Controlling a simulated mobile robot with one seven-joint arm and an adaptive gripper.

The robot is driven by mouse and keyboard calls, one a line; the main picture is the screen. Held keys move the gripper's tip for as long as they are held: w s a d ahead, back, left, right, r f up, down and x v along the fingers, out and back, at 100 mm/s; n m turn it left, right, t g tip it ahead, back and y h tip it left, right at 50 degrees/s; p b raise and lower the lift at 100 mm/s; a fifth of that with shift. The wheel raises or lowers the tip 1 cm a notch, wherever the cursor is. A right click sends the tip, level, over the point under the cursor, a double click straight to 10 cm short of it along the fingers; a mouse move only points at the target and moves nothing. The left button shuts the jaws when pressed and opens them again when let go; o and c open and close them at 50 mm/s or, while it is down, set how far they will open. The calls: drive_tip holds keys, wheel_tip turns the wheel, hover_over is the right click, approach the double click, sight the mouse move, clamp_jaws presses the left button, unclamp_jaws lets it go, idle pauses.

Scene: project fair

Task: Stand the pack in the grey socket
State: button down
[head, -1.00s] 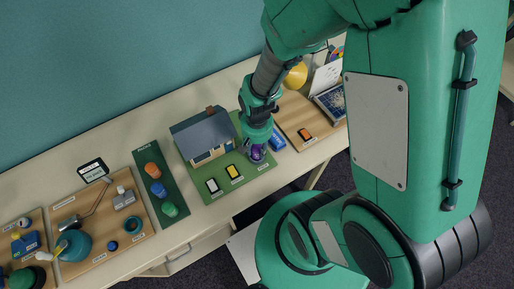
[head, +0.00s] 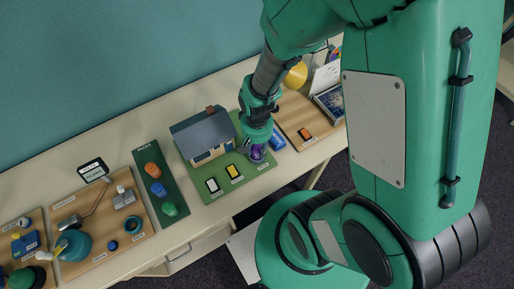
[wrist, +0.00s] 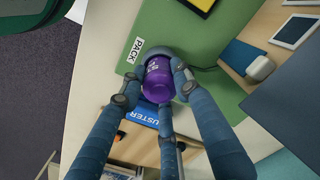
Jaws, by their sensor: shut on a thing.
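The purple pack (wrist: 158,80) is a short cylinder with pale lettering, gripped between the fingers of my gripper (wrist: 155,80) in the wrist view. The grey socket (wrist: 161,54) shows as a rounded rim right behind the pack's far end, beside the PACK label on the green board. I cannot tell whether the pack is seated in it or just over it. In the head view my gripper (head: 257,147) is low at the green board's right end, with the purple pack (head: 257,154) partly hidden by the fingers.
A model house (head: 202,137) and two small panels, one white (head: 212,185) and one yellow (head: 234,171), are on the green board (head: 217,194). A wooden board (head: 291,112) is further right.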

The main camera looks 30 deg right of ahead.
sight(257, 146)
drive_tip(key=shift+f, duration=0.4)
drive_tip(key=c, duration=1.6)
unclamp_jaws()
drive_tip(key=shift+o, duration=0.2)
drive_tip(key=shift+r, duration=0.1)
drive_tip(key=shift+r+p, duration=4.1)
drive_tip(key=shift+r, duration=1.3)
